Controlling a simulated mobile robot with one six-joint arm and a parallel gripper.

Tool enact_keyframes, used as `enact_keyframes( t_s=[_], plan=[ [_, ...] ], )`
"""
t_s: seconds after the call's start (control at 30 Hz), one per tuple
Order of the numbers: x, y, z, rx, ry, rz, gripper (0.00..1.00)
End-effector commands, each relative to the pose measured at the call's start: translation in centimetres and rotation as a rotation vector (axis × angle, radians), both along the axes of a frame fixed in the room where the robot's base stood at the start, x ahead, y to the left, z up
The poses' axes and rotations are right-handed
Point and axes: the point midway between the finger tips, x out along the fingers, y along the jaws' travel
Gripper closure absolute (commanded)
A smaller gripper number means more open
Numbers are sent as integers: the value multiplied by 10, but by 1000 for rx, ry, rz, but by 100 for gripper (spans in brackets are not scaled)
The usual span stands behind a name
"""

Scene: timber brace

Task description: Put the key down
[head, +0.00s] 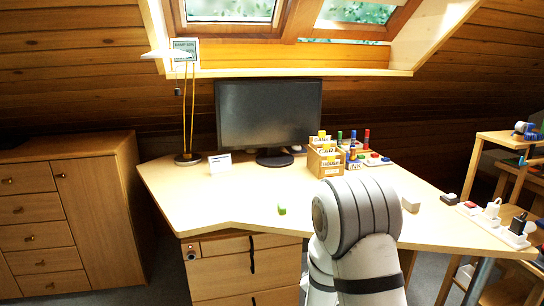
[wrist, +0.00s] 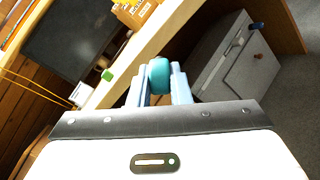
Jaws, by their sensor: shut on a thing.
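My gripper (wrist: 160,82) is shut on a teal, rounded piece, which looks like the head of the key (wrist: 159,74). The key's shaft is hidden. In the wrist view the held piece is in front of the desk's front edge, with a pale drawer unit to its right. In the head view my arm's grey links stand at the desk's front, and the gripper and key are hidden.
The desk (head: 240,200) has clear room at its left and middle. A small green block (head: 281,209) lies there. A monitor (head: 268,115), wooden boxes (head: 325,160) and a lamp (head: 187,158) stand at the back. A drawer unit (head: 240,270) is below.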

Motion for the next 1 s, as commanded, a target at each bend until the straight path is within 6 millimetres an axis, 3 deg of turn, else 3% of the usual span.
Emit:
enact_keyframes(
  t_s=[0.03, 0.6, 0.8, 1.0],
  plan=[
    [0, 0, 25, 0, 0, 0, 100],
    [0, 0, 160, 0, 0, 0, 100],
    [0, 0, 193, 0, 0, 0, 100],
    [0, 0, 205, 0, 0, 0, 100]
  ],
)
